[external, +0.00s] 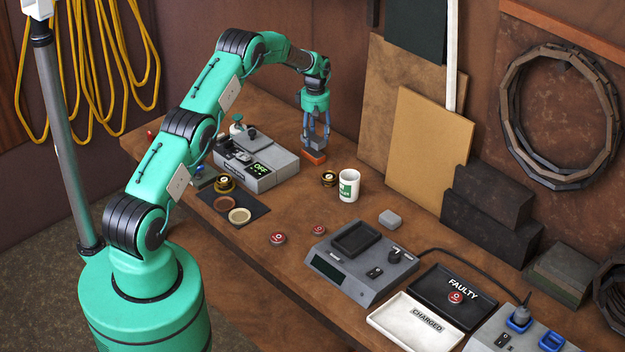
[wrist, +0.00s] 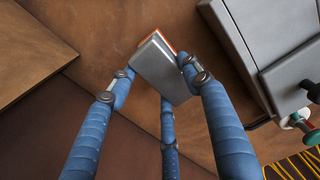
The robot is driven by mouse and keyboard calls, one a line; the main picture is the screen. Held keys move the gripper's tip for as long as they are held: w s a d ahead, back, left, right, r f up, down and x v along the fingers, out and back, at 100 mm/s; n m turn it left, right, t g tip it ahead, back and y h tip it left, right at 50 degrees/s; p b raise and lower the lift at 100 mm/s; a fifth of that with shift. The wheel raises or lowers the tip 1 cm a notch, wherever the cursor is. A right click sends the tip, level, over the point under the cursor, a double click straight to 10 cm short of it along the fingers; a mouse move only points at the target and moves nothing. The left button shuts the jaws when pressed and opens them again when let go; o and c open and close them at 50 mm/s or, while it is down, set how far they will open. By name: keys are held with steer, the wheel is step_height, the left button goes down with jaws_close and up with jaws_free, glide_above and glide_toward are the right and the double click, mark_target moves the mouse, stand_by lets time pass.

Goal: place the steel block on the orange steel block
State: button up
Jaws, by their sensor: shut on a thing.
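An orange edge of the orange steel block (wrist: 158,37) shows just beyond and under the grey block. In the external view, the orange block (external: 314,158) sits on the bench directly below the fingertips. The fingers largely hide the grey block there. I cannot tell whether the two blocks touch.
A grey device (external: 262,160) stands left of my gripper. A brass-coloured round part (external: 329,178) and a white mug (external: 349,186) stand in front and to the right. Boards (external: 425,140) lean on the wall.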

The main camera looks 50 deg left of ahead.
mark_target(315, 137)
steer(key=shift+f, duration=1.55)
steer(key=shift+f, duration=0.15)
steer(key=o, duration=1.6)
steer(key=shift+c, duration=0.2)
step_height(315, 137, up, 12)
steer(key=shift+f, duration=0.25)
steer(key=shift+r, duration=0.35)
steer(key=shift+r, duration=0.1)
